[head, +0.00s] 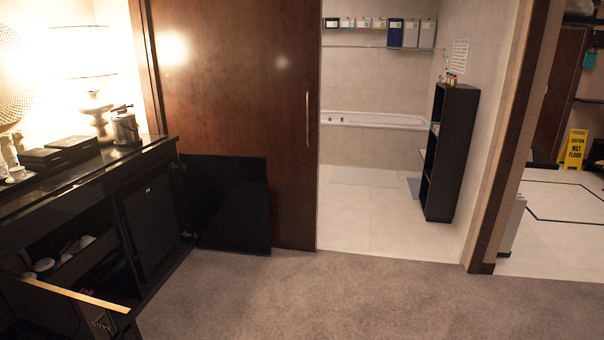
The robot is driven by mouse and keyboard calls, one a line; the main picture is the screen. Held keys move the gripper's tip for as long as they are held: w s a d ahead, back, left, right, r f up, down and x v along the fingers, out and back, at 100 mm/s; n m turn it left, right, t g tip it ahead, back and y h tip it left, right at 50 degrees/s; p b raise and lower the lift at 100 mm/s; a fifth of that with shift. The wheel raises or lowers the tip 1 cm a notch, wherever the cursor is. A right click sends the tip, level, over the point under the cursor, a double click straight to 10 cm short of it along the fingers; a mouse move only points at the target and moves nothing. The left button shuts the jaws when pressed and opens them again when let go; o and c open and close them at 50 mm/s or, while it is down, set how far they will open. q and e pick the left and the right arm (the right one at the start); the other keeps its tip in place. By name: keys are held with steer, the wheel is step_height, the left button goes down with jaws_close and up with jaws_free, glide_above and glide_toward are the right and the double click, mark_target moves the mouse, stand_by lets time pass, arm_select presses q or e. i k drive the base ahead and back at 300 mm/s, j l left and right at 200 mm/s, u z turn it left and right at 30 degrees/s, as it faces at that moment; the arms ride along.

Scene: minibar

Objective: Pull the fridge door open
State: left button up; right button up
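The black fridge door (151,226) is in the cabinet at the left of the head view. It looks shut, flush in its compartment, with a small light mark near its top. A black cabinet door (230,203) stands swung wide open to the right of the fridge, in front of the brown sliding door. Neither of my grippers is in view, so nothing shows at the fridge door.
The dark counter (120,158) above holds a lamp (95,107), black boxes and cups. An open compartment with crockery is left of the fridge; a gold-edged panel (76,295) juts out below it. The carpet (300,295) in front is clear. A black shelf (450,150) stands in the bathroom.

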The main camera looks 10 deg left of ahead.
mark_target(149, 217)
steer(key=i+l+u, duration=0.25)
steer(key=i, duration=1.55)
steer(key=i+j, duration=0.05)
steer(key=j, duration=0.1)
